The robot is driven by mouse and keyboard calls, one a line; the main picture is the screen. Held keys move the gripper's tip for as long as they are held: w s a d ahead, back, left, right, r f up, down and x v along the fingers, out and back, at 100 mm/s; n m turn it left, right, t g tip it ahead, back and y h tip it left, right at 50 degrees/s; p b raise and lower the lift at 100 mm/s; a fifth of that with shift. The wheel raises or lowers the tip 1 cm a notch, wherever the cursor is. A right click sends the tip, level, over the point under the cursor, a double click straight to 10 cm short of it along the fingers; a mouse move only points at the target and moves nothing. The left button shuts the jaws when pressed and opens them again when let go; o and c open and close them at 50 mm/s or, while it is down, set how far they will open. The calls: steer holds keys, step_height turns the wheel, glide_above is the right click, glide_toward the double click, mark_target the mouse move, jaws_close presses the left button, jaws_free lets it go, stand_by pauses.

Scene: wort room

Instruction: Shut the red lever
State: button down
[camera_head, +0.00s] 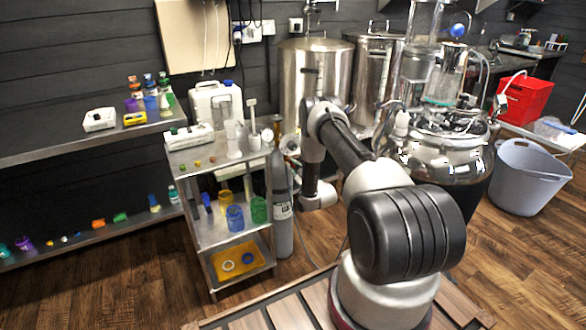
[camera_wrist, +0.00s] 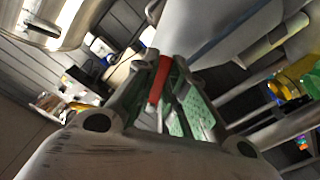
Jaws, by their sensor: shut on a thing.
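The red lever (camera_wrist: 158,82) shows in the wrist view as a short red bar between the two green-padded fingers of my gripper (camera_wrist: 163,72). My gripper is shut on it. A pale grey rounded body, which looks like the gas cylinder (camera_wrist: 215,25), fills the top of the wrist view close beyond the fingertips. In the head view the grey cylinder (camera_head: 281,205) stands upright beside the metal shelf cart. I cannot make out the lever or the fingers clearly there.
The metal cart (camera_head: 218,240) with jars and bottles stands just left of the cylinder. Steel tanks (camera_head: 316,80) stand behind, and a shiny round vessel (camera_head: 440,150) is to the right. A grey tub (camera_head: 530,180) is at the far right. Wood floor is open at the right front.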

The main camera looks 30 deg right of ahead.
steer(key=shift+d+r+n, duration=0.3)
steer(key=shift+r+n, duration=0.2)
steer(key=shift+n, duration=1.5)
steer(key=shift+d+r+n, duration=0.3)
steer(key=shift+r+n, duration=0.25)
steer(key=shift+n, duration=1.45)
steer(key=shift+d+r+n, duration=0.3)
steer(key=shift+r+n, duration=0.2)
steer(key=shift+n, duration=1.5)
steer(key=c, duration=1.5)
jaws_free()
steer(key=shift+r, duration=0.1)
steer(key=shift+o, duration=0.2)
